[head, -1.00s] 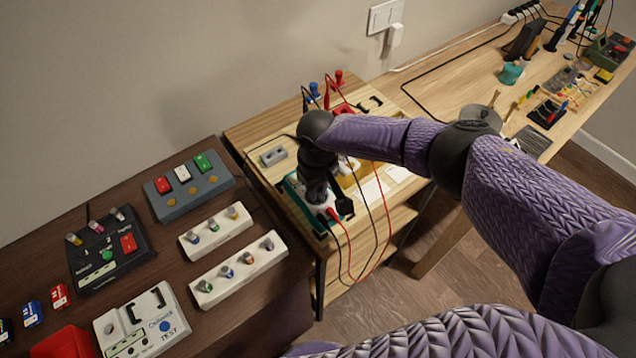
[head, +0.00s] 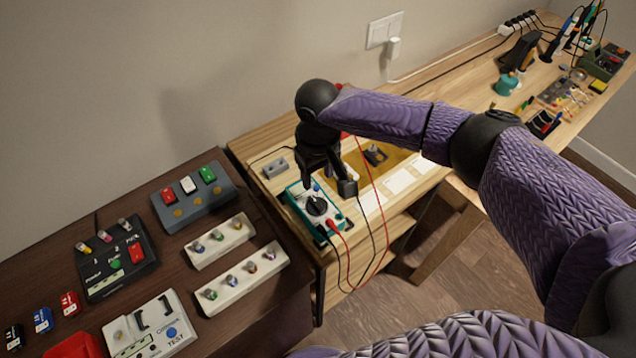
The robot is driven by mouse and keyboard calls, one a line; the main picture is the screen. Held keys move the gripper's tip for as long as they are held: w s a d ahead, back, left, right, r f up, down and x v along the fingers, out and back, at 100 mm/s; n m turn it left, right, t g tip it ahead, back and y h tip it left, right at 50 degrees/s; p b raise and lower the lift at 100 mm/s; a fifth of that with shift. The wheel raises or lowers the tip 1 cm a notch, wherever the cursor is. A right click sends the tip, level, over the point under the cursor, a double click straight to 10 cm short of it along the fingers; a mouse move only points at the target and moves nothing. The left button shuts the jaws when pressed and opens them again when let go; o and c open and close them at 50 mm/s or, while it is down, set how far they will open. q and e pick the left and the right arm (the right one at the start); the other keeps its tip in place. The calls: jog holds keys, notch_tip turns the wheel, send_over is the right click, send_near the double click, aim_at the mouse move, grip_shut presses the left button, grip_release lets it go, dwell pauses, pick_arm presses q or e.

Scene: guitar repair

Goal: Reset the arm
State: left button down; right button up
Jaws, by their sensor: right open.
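My right arm comes in from the right side of the head view and reaches over the light wooden bench. My right gripper (head: 327,187) is open, pointing down just above the teal and white multimeter (head: 318,208). No object shows held between its fingers; whether a finger touches the meter cannot be told. The meter has a black dial, and a red and a black lead run from its front end and loop below the bench edge. My left gripper is not in view.
A dark brown cabinet (head: 160,237) at left holds a grey switch box (head: 193,195), a black pedal box (head: 117,259), two white knob strips (head: 232,277) and a white tester (head: 150,328). A long bench with tools and cables runs to the upper right. The floor is clear.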

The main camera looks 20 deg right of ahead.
jog(key=shift+r, duration=0.3)
